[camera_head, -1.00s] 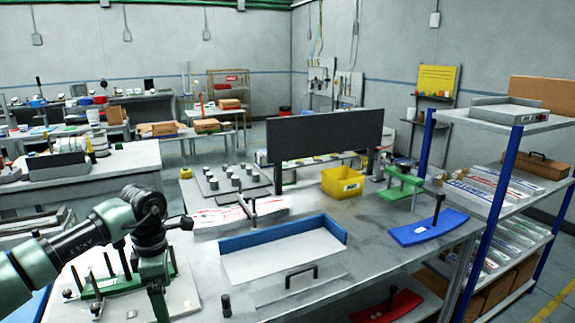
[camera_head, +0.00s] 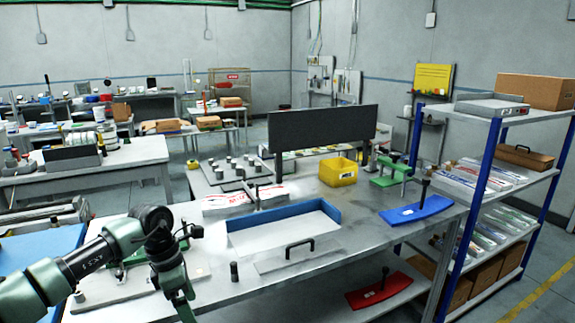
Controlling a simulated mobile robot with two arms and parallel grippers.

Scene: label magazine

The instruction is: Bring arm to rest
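My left arm comes in from the lower left, in dark green and black. Its wrist is bent and its end points down over the near left part of the grey workbench (camera_head: 215,300). My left gripper (camera_head: 180,300) is at the bottom edge of the view, beside a plate with a green fixture (camera_head: 135,258) that the arm partly hides. The fingertips are not clear, so I cannot tell whether it is open or shut. I see nothing held in it. My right arm and gripper are not in view.
The bench holds a blue-edged tray (camera_head: 285,235), a handled clear plate (camera_head: 297,258), a yellow bin (camera_head: 338,172), a blue curved piece (camera_head: 416,210) and a dark upright panel (camera_head: 322,128). A red curved piece (camera_head: 380,290) lies lower. A blue-posted shelf (camera_head: 490,150) stands right.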

